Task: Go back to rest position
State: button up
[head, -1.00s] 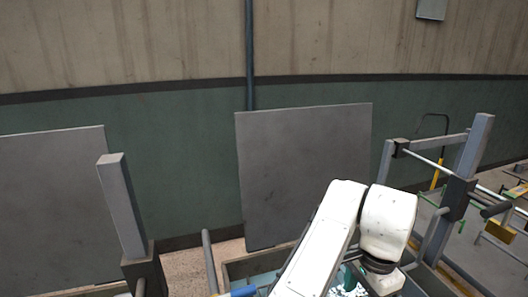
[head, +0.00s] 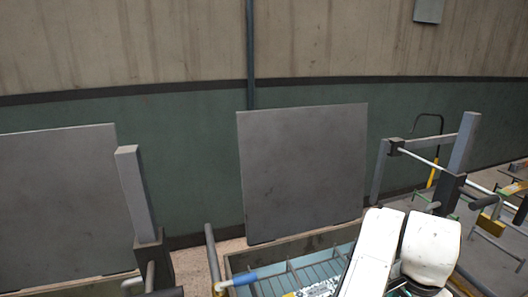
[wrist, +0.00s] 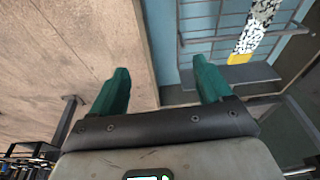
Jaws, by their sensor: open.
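My gripper (wrist: 160,88) shows in the wrist view with two green fingers spread apart. It is open and nothing is between the fingers. Below it is the edge of a wooden board and a blue-floored rack. In the head view my white arm reaches down at the lower right, and the gripper itself is hidden behind the arm and the frame edge.
A blue rack tray (head: 290,275) with wire dividers lies at the bottom centre. A speckled strip with a yellow end (wrist: 252,40) lies in it. Grey posts (head: 135,190) and (head: 463,145) flank it. A grey panel (head: 302,170) leans by the wall behind.

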jog(key=s+d+f+n+t+h, duration=0.1)
jog(key=s+d+f+n+h, duration=0.2)
jog(key=s+d+f+n, duration=0.45)
jog(key=s+a+f+n+y, duration=0.2)
jog(key=s+a+f, duration=0.2)
jog(key=s, duration=0.6)
jog(key=s+a+f+n+g+y, duration=0.1)
jog(key=s+a+f, duration=0.4)
jog(key=s, duration=0.6)
notch_tip(320, 180, down, 2)
jog(key=shift+f+n+y, duration=0.25)
jog(key=shift+n+y, duration=0.65)
jog(key=shift+n, duration=0.35)
